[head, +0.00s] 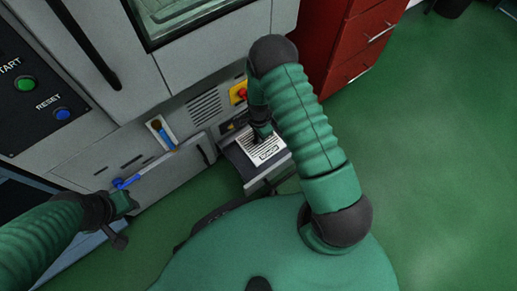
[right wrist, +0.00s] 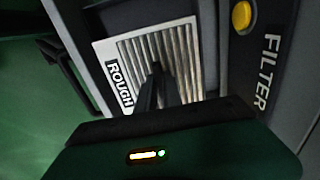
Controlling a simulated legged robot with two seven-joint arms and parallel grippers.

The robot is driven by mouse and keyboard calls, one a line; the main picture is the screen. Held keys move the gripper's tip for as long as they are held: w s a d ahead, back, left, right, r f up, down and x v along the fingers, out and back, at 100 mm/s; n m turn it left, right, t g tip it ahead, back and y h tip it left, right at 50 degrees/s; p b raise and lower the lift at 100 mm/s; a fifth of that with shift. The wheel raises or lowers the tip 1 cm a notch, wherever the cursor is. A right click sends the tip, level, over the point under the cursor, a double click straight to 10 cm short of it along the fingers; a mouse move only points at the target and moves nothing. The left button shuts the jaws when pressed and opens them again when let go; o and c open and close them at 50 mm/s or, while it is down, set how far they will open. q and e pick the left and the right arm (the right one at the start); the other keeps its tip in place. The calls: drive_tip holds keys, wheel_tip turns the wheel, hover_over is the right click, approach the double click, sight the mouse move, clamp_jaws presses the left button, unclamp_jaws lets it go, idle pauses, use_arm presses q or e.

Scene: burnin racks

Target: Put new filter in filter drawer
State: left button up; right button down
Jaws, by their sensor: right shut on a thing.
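The filter (head: 270,153) is a pale, square pleated panel with a black and white label. It lies over the pulled-out filter drawer (head: 236,161), low on the machine's front. In the right wrist view the filter (right wrist: 190,52) shows the word ROUGH, with dark drawer edges around it. I cannot tell whether it is fully seated. My right gripper (head: 262,134) is shut on the filter from above; its dark fingers (right wrist: 158,92) cover part of the pleats. My left gripper (head: 127,205) is at the lower left, away from the drawer; its jaws are unclear.
The grey machine has a panel marked FILTER (right wrist: 268,72) beside a yellow button (right wrist: 241,16). A red and yellow switch (head: 239,93) sits above the drawer. A brush (head: 160,134) hangs at a niche. A red cabinet (head: 350,50) stands to the right; green floor beyond is clear.

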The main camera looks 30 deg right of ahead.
drive_tip(key=f+b, duration=0.2)
drive_tip(key=f, duration=0.2)
drive_tip(key=f+b, duration=0.2)
drive_tip(key=f, duration=0.1)
drive_tip(key=shift+d+f, duration=0.2)
drive_tip(key=shift+f, duration=0.25)
drive_tip(key=shift+a+r, duration=0.1)
drive_tip(key=shift+r, duration=0.1)
drive_tip(key=shift+f, duration=0.1)
drive_tip(key=c, duration=1.5)
unclamp_jaws()
wheel_tip(320, 180, up, 12)
drive_tip(key=p, duration=0.8)
drive_tip(key=shift+p, duration=0.3)
